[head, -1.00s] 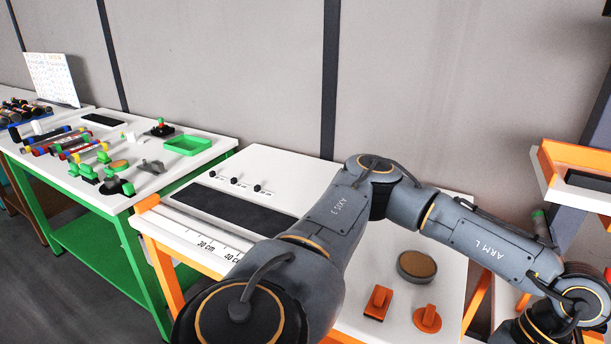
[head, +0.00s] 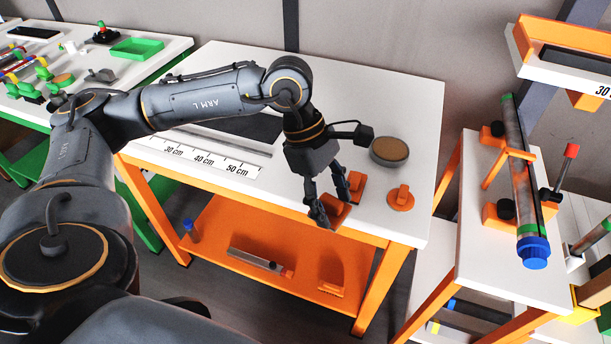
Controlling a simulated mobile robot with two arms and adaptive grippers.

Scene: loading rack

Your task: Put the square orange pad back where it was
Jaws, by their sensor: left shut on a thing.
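My left gripper (head: 334,203) reaches down at the front edge of the white table with the orange frame (head: 405,105). It is shut on the square orange pad (head: 337,213), which is tilted and partly hidden by the fingers. I cannot tell whether the pad touches the table edge. Just behind it stands an orange piece with an upright grip (head: 358,183). My right gripper is not in view.
A round orange piece (head: 401,199) and a grey disc with a brown top (head: 390,151) stand right of the gripper. An orange lower shelf (head: 215,235) holds several things. A rack with a long tube (head: 518,170) stands at the right. The table's back right is clear.

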